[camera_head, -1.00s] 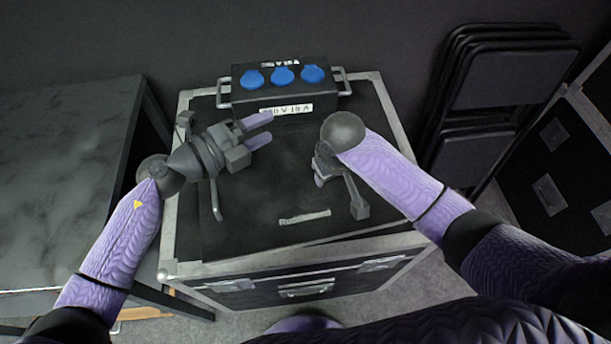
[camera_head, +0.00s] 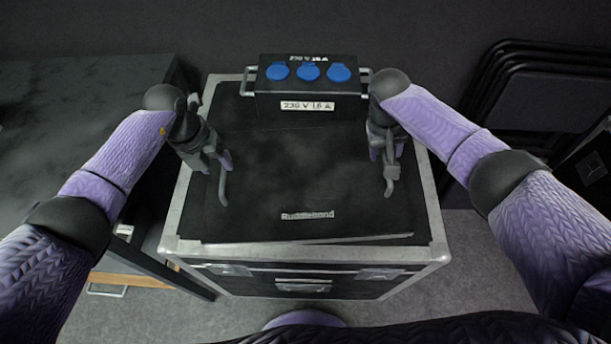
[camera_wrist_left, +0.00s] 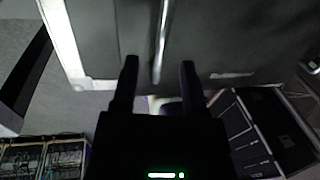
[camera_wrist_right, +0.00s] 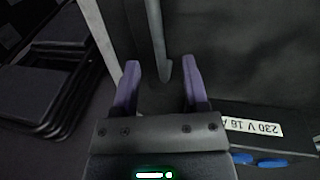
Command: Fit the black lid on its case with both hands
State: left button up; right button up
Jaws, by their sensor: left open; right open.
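The black lid (camera_head: 300,175) lies on top of the black case with a metal-edged frame (camera_head: 437,225). Its front edge runs slightly askew to the case's front edge; I cannot tell whether it is seated. A grey handle stands near each side of the lid: the left handle (camera_head: 223,188) and the right handle (camera_head: 389,184). My left gripper (camera_head: 217,164) is open at the left handle (camera_wrist_left: 160,45), which shows between its fingers. My right gripper (camera_head: 387,157) is open at the right handle (camera_wrist_right: 157,40), which shows between its fingers. Neither grips anything.
A black power box (camera_head: 308,90) with blue sockets stands behind the lid, close to my right wrist. A dark table (camera_head: 70,110) is at the left. Folded black chairs (camera_head: 540,100) stand at the back right. Grey floor (camera_head: 480,270) is free at the front right.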

aim_at(222, 172)
pick_arm(q)
jog(key=shift+d+f, duration=0.25)
jog(key=shift+f, duration=0.8)
jog(key=shift+d+f, duration=0.2)
jog(key=shift+f, duration=0.8)
pick_arm(e)
jog(key=shift+d+f, duration=0.2)
jog(key=shift+f, duration=0.85)
jog(key=shift+d+f, duration=0.2)
jog(key=shift+f, duration=0.8)
pick_arm(q)
grip_shut()
pick_arm(e)
grip_shut()
